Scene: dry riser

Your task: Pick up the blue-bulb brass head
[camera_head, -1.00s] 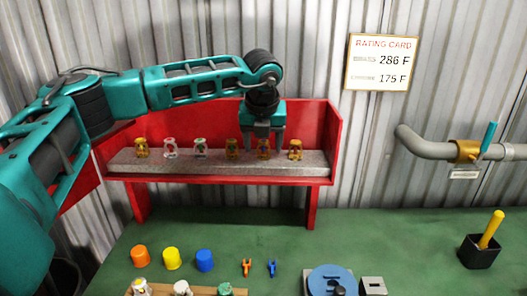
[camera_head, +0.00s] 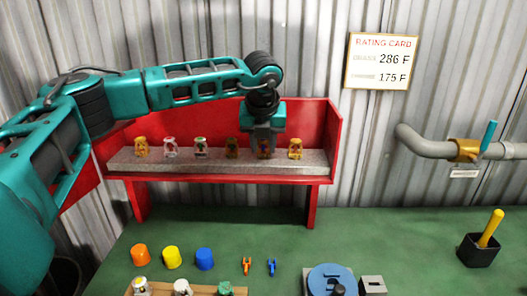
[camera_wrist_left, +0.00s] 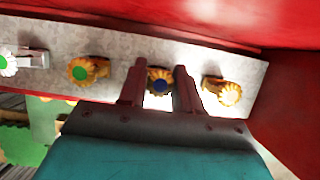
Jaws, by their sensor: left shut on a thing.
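My left gripper (camera_head: 264,146) reaches down to the shelf of the red cabinet, and its fingers are shut on the blue-bulb brass head (camera_head: 264,153). In the left wrist view, the blue-bulb brass head (camera_wrist_left: 159,82) sits between the two fingers of the left gripper (camera_wrist_left: 158,80), its blue centre facing the camera. It appears to stand on the grey shelf strip (camera_head: 190,165); whether it is lifted at all I cannot tell. My right gripper is not in view.
On the shelf, a brass head (camera_head: 295,149) stands to the right and a green-centred brass head (camera_wrist_left: 82,72) to the left, with others further left. The red cabinet's side wall (camera_head: 327,150) is close on the right. Caps, small forks and a blue disc (camera_head: 332,278) lie on the green bench.

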